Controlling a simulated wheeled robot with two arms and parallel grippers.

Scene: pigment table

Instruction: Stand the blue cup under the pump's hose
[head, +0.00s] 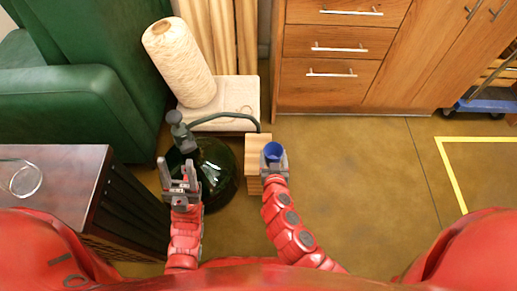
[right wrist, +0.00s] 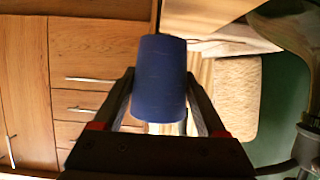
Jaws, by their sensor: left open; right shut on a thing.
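The blue cup (head: 273,151) is in my right gripper (head: 274,163), whose fingers are shut on its sides. In the right wrist view the cup (right wrist: 160,78) shows between the two fingers. The pump (head: 178,118) sits on a dark green glass jar (head: 218,172), and its hose (head: 225,115) arches right, ending above a wooden block (head: 256,150). The cup is at the block's right side, a little right of and in front of the hose end. I cannot tell whether it touches the block. My left gripper (head: 177,170) is open and empty, left of the jar.
A cream yarn cone (head: 180,62) stands on a pale block (head: 235,95) behind the jar. A green armchair (head: 85,90) and a dark table (head: 75,170) with a glass dish (head: 22,178) are left. Wooden drawers (head: 330,80) stand behind. The floor (head: 360,170) right is clear.

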